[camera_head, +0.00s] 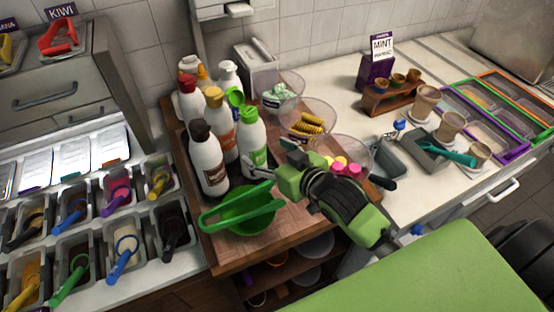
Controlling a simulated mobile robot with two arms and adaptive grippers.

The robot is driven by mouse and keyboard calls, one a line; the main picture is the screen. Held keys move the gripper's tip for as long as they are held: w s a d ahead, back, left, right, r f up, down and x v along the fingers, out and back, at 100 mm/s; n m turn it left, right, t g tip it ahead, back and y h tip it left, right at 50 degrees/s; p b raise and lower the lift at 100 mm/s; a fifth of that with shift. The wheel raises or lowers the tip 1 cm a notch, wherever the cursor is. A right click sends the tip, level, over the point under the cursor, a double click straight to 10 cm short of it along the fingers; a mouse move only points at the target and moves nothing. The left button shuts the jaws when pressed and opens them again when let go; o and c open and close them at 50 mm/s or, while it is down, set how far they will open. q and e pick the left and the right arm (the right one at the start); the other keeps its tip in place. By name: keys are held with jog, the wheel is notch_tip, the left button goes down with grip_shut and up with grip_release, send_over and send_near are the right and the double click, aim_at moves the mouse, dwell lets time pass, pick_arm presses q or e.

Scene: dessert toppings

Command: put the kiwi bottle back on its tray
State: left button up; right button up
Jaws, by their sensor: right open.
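The bottle with the green label and green cap (252,140), which looks like the kiwi bottle, stands upright among other bottles on the brown wooden tray (285,223). My right gripper (268,160) is open, just right of the bottle's lower part, with its fingers pointing left toward it. I see no grip on the bottle. Whether a fingertip touches it cannot be told. My left gripper is not in view.
Bottles with red (190,100), orange (220,124) and dark caps (207,160) crowd the left. A green bowl with green tongs (243,209) sits in front. Clear bowls (307,121) stand behind and right. A KIWI sign (61,12) is at upper left.

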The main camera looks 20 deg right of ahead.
jog(key=shift+v, duration=2.3)
notch_tip(320, 180, up, 9)
jog(key=p, duration=1)
